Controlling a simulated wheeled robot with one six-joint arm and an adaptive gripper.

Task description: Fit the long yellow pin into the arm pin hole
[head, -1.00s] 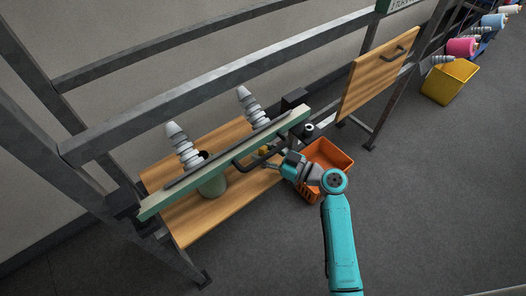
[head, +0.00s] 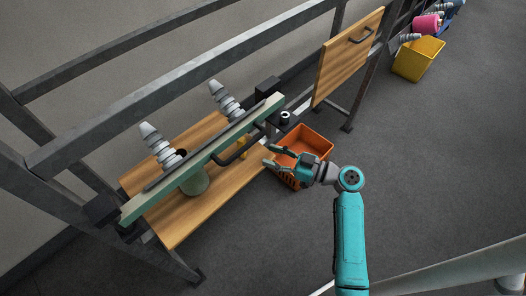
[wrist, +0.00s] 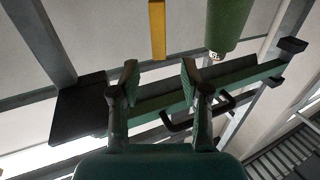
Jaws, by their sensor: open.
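The yellow pin (head: 243,146) shows as a small yellow piece beside the green beam, near its dark handle (head: 238,150). In the wrist view a yellow bar (wrist: 157,30) runs in from the top edge, ahead of my fingers and apart from them. My gripper (head: 270,156) is open and empty, to the right of the pin with a gap between. Its two fingers (wrist: 160,82) stand apart in the wrist view. The green beam (head: 205,156) ends near a black block (head: 267,87). I cannot make out the pin hole or whether the pin sits in it.
An orange crate (head: 312,143) stands behind my gripper. A wooden bench board (head: 215,205) lies under the beam, with a green cylinder (head: 194,182) and grey stepped cones (head: 160,146). Grey frame rails surround these. The floor at right is clear up to a yellow bin (head: 418,62).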

